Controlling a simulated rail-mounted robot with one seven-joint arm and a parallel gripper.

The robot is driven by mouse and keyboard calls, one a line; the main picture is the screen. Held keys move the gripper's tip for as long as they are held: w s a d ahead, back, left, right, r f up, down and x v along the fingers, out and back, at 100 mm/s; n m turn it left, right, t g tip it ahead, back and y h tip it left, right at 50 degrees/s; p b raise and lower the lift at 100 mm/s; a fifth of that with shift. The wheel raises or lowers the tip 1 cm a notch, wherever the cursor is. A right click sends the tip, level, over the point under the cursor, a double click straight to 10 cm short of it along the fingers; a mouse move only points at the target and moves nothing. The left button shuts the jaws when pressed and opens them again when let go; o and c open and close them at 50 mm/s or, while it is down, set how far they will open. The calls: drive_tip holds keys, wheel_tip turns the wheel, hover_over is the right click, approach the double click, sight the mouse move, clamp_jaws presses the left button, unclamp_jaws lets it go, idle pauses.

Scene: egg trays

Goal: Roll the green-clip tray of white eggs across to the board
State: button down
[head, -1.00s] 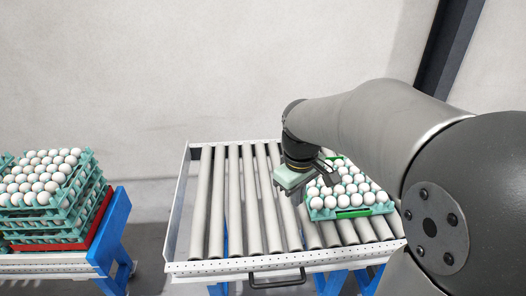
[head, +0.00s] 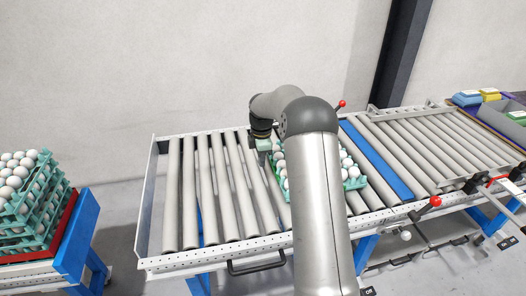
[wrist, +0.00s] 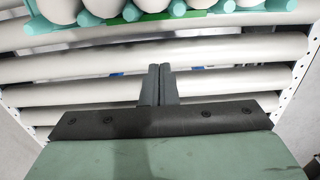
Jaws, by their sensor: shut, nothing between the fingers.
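The teal tray of white eggs (head: 355,182) sits on the rollers in the head view, partly hidden behind my arm. In the wrist view the tray's near edge (wrist: 45,24) crosses the top, with a green clip strip (wrist: 185,15) on it and egg undersides above. My gripper (wrist: 160,70) is shut and empty, its fingertips pointing at the tray with a roller gap between. In the head view my gripper (head: 268,148) is at the tray's left side; the fingertips are hidden there. I cannot tell which thing is the board.
The roller table (head: 205,190) is bare left of the tray. A blue strip (head: 378,160) crosses the rollers right of it, then bare rollers (head: 430,140) continue. Red-knobbed levers (head: 435,201) stand along the edges. Stacked egg trays (head: 45,215) stand at far left.

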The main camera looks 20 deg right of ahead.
wheel_tip(320, 180, down, 4)
drive_tip(key=shift+r, duration=0.1)
drive_tip(key=d, duration=0.1)
drive_tip(key=d+p, duration=0.1)
drive_tip(key=d, duration=0.1)
drive_tip(key=shift+s+f, duration=0.25)
drive_tip(key=shift+d, duration=0.45)
drive_tip(key=shift+d, duration=0.1)
